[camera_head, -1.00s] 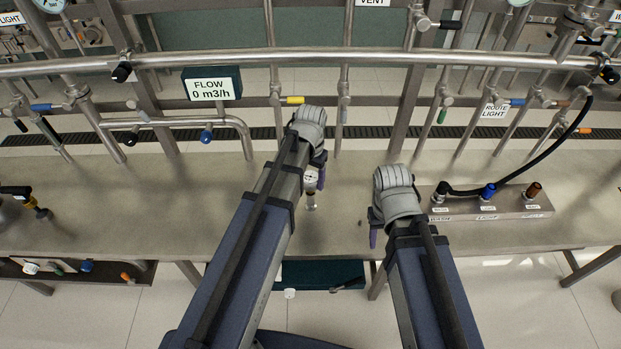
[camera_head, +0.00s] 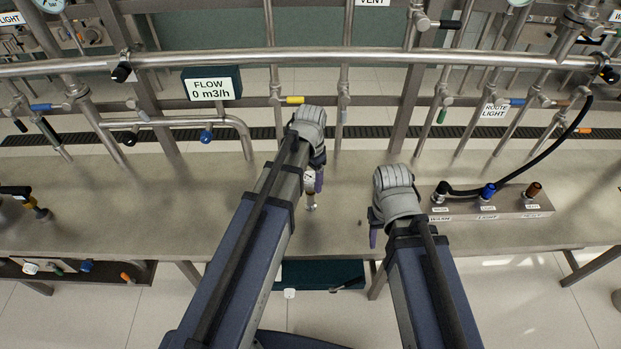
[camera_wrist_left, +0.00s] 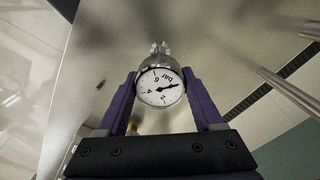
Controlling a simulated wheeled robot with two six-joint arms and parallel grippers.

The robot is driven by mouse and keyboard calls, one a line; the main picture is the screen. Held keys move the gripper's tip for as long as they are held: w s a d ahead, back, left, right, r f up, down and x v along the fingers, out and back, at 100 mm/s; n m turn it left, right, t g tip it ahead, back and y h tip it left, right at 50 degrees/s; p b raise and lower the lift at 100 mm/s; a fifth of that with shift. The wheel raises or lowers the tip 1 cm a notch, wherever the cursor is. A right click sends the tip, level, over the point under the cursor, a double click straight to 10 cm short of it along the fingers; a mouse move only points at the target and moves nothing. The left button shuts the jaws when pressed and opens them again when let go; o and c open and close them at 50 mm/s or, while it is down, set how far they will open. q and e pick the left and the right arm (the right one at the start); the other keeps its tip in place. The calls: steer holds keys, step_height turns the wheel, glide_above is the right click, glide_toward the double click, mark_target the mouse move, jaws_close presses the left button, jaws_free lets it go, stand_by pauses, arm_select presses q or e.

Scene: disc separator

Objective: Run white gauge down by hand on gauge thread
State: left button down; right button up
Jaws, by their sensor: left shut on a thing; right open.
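The white gauge (camera_head: 308,184) is a round white dial in a metal case. My left gripper (camera_head: 314,180) is shut on it above the bench. In the left wrist view the white gauge (camera_wrist_left: 160,87) sits between the two purple fingers, its dial reading "bar" and its lettering turned over. A metal fitting (camera_head: 311,206) shows just below the gauge in the head view. I cannot tell how far the gauge sits on the gauge thread, as the joint is too small to make out. My right gripper (camera_head: 373,238) is open and empty, pointing down over the bench.
The metal bench (camera_head: 120,200) is mostly clear around the gauge. A connector block (camera_head: 490,205) with a black hose stands to the right of my right gripper. Pipes with valves and a flow display (camera_head: 211,84) reading 0 m3/h run behind. A dark drawer (camera_head: 330,275) is below the front edge.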

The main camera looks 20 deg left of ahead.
arm_select(q)
steer(key=shift+m, duration=1.6)
steer(key=shift+s, duration=0.1)
steer(key=m, duration=0.3)
jaws_free()
